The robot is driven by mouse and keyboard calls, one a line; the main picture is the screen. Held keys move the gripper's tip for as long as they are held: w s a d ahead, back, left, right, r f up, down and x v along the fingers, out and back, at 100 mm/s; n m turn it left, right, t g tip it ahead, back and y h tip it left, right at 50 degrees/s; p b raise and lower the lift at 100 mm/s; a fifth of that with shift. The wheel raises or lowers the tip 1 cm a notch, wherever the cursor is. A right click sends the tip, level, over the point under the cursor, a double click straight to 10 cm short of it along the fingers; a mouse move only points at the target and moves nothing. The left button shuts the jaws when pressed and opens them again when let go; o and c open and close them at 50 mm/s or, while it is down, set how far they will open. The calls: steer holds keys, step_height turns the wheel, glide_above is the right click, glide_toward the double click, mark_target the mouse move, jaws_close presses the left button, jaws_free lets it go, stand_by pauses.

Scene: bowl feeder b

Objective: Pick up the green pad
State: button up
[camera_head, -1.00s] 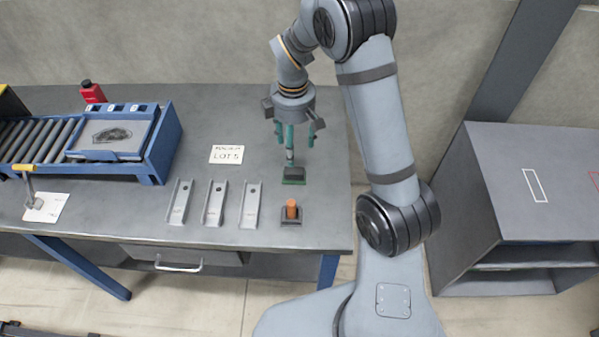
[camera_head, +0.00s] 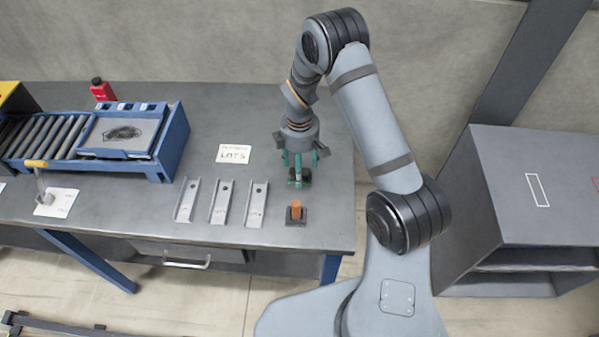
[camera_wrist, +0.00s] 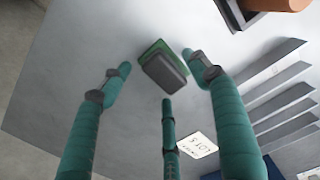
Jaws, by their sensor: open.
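The green pad (camera_wrist: 152,48) lies on the grey table and has a dark grey block on top of it. In the wrist view it sits ahead of the three teal fingers of my gripper (camera_wrist: 158,77), which are spread apart and empty. In the head view my gripper (camera_head: 299,170) points down right over the green pad (camera_head: 300,182), and the fingers hide much of it. I see no finger closed on the block or pad. The remaining gap in height is hard to tell.
An orange cylinder in a dark holder (camera_head: 296,221) stands just in front. Several metal channels, one at the right (camera_head: 256,206), lie to the left. A lettered card (camera_head: 234,154) lies behind them. A blue-framed roller unit (camera_head: 174,143) stands at far left.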

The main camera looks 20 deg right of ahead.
steer(key=shift+f, duration=0.2)
steer(key=shift+c, duration=0.9)
steer(key=c, duration=1.1)
